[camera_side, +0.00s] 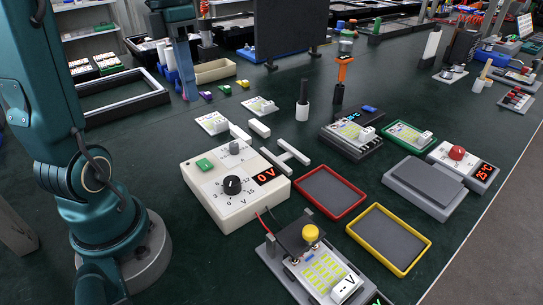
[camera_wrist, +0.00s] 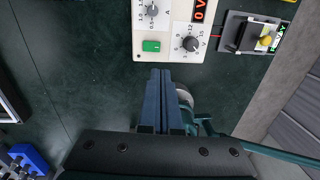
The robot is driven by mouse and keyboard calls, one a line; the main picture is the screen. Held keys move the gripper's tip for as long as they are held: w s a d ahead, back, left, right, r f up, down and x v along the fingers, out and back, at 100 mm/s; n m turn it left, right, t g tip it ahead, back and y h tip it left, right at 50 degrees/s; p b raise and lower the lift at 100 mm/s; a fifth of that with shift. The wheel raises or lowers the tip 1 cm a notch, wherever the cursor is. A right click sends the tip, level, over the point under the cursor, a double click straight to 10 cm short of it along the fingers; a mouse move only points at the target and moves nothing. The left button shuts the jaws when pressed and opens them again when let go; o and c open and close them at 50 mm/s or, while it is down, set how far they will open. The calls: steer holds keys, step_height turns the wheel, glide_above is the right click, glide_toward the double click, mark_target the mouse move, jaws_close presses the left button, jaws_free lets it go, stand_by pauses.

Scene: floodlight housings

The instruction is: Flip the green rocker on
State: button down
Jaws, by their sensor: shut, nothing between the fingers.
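The green rocker (camera_side: 204,164) is on the top face of a white supply box (camera_side: 225,212), near its left corner. It also shows in the wrist view (camera_wrist: 151,46), beside the box's lower edge. Which way the rocker is tipped is too small to tell. The box has a black knob (camera_side: 232,185), a grey knob (camera_side: 234,147) and a red display (camera_side: 265,175) reading 0 V. My gripper (camera_side: 189,96) points down, behind the box in the side view. Its blue fingers (camera_wrist: 160,72) are shut and empty, apart from the rocker, which shows just beyond their tips.
A board with a yellow button (camera_side: 311,233) stands in front of the box, joined by wires. Red (camera_side: 362,197) and yellow (camera_side: 427,243) trays lie to the right. White bars (camera_side: 294,152) lie behind the box.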

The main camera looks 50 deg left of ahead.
mark_target(207, 166)
steer(key=shift+s+a+f, duration=0.1)
steer(key=shift+a, duration=0.1)
steer(key=shift+f, duration=0.15)
steer(key=f, duration=0.4)
steer(key=d+f, duration=0.1)
steer(key=f, duration=0.8)
steer(key=shift+d+f, duration=0.3)
steer(key=shift+d, duration=0.05)
steer(key=shift+f, duration=0.2)
steer(key=shift+a, duration=0.1)
steer(key=shift+a+r, duration=0.25)
steer(key=shift+a, duration=0.35)
